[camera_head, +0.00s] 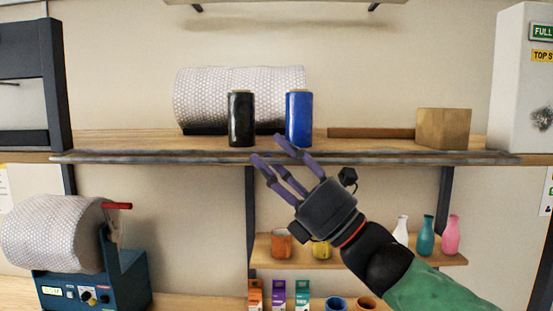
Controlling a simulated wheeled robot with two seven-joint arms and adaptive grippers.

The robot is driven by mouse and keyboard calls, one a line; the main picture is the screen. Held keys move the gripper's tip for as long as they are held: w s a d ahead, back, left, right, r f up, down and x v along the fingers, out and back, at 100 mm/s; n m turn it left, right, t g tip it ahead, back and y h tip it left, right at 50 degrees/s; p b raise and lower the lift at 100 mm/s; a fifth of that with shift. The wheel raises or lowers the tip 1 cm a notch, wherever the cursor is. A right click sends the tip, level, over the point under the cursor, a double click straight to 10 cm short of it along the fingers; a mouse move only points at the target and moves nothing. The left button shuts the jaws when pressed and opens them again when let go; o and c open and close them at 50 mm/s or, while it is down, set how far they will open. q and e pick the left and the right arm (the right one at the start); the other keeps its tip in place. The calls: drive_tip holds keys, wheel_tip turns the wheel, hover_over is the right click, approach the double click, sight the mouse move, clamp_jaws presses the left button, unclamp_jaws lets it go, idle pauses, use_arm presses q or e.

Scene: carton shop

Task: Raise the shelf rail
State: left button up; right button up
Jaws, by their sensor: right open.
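The shelf rail (400,159) is a long grey bar along the front edge of the wooden shelf, running nearly the whole width of the view. It lies level, low against the shelf edge. My right gripper (269,150) comes in from the lower right, its purple fingers spread and empty. Its fingertips overlap the rail's middle in the picture, just below the black and blue rolls. I cannot tell whether they touch the rail. My left gripper is not in view.
On the shelf stand a black roll (241,118), a blue roll (299,112), a bubble-wrap roll (205,95) and a wooden block (443,128). Below are a blue machine (95,287) and a small shelf with vases (426,236). A white cabinet (515,80) stands right.

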clamp_jaws()
drive_tip(key=shift+r, duration=0.15)
drive_tip(key=r+m+t+h+p, duration=0.1)
drive_tip(key=m+h+p, duration=0.1)
drive_tip(key=p, duration=0.1)
drive_tip(key=r+m+t+h+p, duration=0.1)
drive_tip(key=m+h+p, duration=0.1)
drive_tip(key=m, duration=0.1)
drive_tip(key=r+m+t+h+p, duration=0.1)
drive_tip(key=m+p, duration=0.2)
drive_tip(key=shift+w+r+h+p, duration=0.25)
drive_tip(key=shift+r+h+p, duration=0.05)
drive_tip(key=shift+h+p, duration=0.1)
drive_tip(key=shift+w+r+m+g+h+p, duration=0.25)
drive_tip(key=shift+m+h+p, duration=0.5)
drive_tip(key=shift+p, duration=1.85)
drive_tip(key=shift+w+r+m+g+h+p, duration=0.1)
drive_tip(key=shift+w+r+m+h+p, duration=0.6)
drive_tip(key=shift+p, duration=1.9)
drive_tip(key=shift+f+m+g+h+p, duration=0.2)
drive_tip(key=shift+m+h+p, duration=0.65)
drive_tip(key=shift+p, duration=1.75)
drive_tip(key=shift+m+y, duration=0.3)
